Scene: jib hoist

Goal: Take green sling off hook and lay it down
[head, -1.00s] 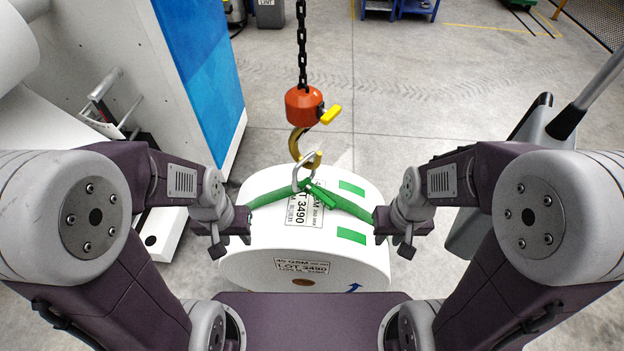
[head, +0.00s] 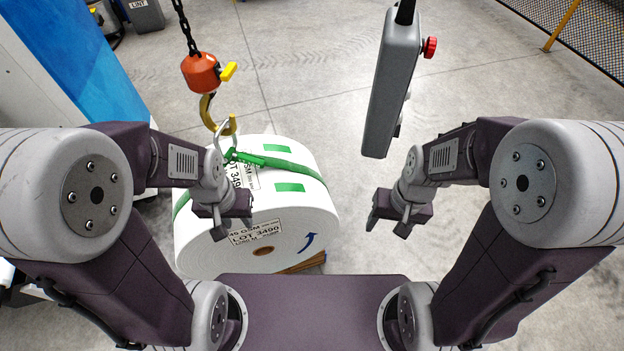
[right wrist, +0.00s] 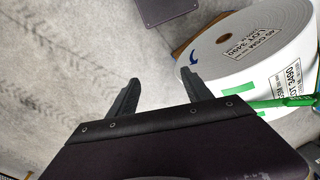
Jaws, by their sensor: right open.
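The green sling (head: 294,167) lies over the big white roll (head: 285,222), with a strip also showing at the roll's left side. Its middle gathers at a metal ring (head: 228,140) that hangs on the brass hook (head: 207,108) under the orange hoist block (head: 200,72). In the right wrist view the sling (right wrist: 283,102) shows at the right edge. My left gripper (head: 234,229) looks open and empty, in front of the roll's left part and below the ring. My right gripper (head: 387,228) is open and empty, right of the roll and apart from it.
The roll rests on a wooden pallet (head: 308,264). A white and blue machine (head: 62,70) is at the left. The floor right of the roll is clear.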

